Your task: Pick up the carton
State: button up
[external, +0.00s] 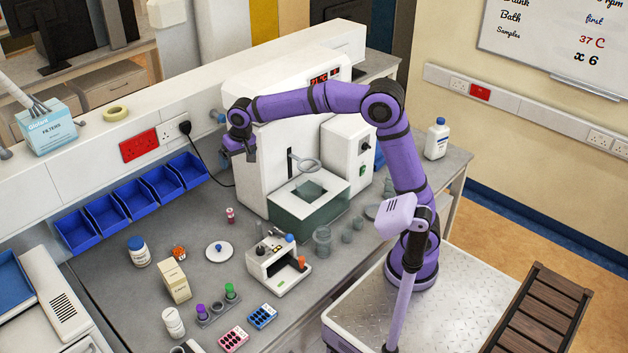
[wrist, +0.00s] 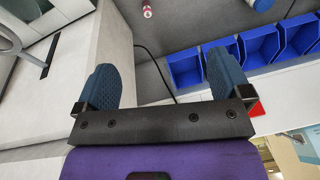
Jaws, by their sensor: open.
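A white machine (external: 250,100) stands behind the gripper. Blue bins (external: 124,211) line the back wall.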

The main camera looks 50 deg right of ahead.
jog(key=w+a+f, duration=0.2)
jog(key=a+f, duration=0.3)
jog(key=a, duration=0.4)
jog(key=w+a+f, duration=0.2)
jog(key=a+f, duration=0.4)
jog(key=a, duration=0.3)
jog(key=h, duration=0.1)
send_over(174, 269)
jog(key=shift+g, duration=0.3)
jog(key=f, duration=0.7)
jog(key=s+f, duration=0.1)
jog(key=f, duration=0.3)
jog(key=shift+f, duration=0.3)
jog(key=shift+a+f, duration=0.2)
jog(key=shift+f, duration=0.35)
jog(key=f, duration=0.5)
jog(key=shift+w, duration=0.35)
jog(key=shift+w+a+f, duration=0.1)
jog(key=shift+w+f, duration=0.05)
jog(key=shift+f, duration=0.65)
jog(key=shift+w+a+f, duration=0.1)
jog(key=shift+w+f, duration=0.1)
jog(key=shift+f, duration=0.6)
jog(key=shift+w+f, duration=0.15)
jog(key=shift+f, duration=0.65)
jog(key=shift+f, duration=0.15)
jog(key=c, duration=1)
